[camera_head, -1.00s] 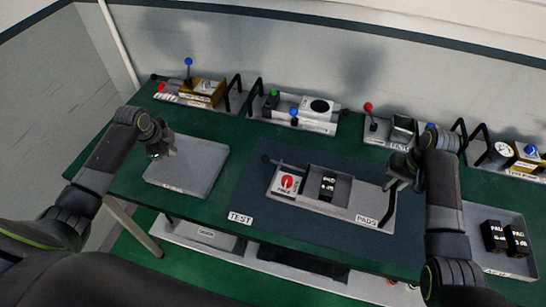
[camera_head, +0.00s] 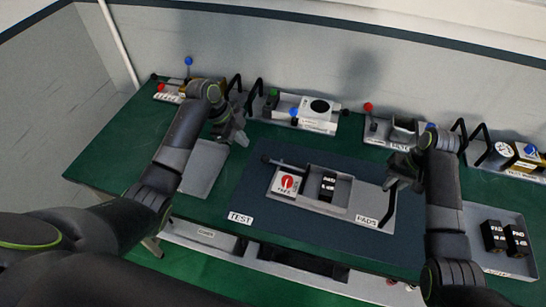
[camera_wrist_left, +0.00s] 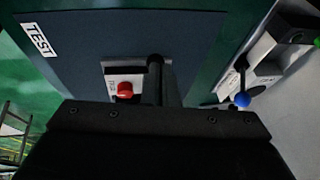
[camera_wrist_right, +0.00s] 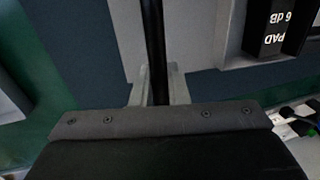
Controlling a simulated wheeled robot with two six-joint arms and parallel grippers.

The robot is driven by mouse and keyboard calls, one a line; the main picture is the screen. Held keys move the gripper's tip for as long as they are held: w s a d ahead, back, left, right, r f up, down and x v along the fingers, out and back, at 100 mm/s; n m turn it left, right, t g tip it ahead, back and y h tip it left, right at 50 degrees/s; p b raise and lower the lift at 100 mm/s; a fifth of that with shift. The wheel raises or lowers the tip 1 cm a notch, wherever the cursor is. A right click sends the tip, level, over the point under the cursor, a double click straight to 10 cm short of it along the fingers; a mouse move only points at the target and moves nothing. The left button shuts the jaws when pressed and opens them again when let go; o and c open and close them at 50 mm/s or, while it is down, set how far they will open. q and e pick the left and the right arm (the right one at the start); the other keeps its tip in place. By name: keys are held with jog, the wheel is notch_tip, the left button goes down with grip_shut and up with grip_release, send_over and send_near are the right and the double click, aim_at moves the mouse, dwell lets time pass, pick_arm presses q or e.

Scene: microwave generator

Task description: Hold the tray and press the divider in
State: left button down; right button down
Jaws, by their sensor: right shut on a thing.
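The grey tray (camera_head: 345,213) labelled PADS lies on the dark TEST mat, with a square with a red round button (camera_head: 287,183) at its left and a black pad block (camera_head: 327,188) in its compartment. My right gripper (camera_head: 392,186) is shut on the black handle (camera_wrist_right: 153,40) at the tray's right end. My left gripper (camera_head: 240,138) is empty, in the air left of and beyond the tray; its fingers look together. I cannot tell which part is the divider.
An empty grey tray (camera_head: 205,165) lies on the green bench under my left arm. Trays with instruments (camera_head: 305,113) and black handles line the back. A tray with two PAD blocks (camera_head: 505,240) stands at the right. The mat's front is clear.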

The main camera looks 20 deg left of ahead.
pick_arm(q)
jog(key=x, duration=0.8)
jog(key=shift+s+a+f, duration=0.2)
jog(key=shift+a, duration=0.1)
jog(key=shift+d, duration=0.2)
dwell(1.5)
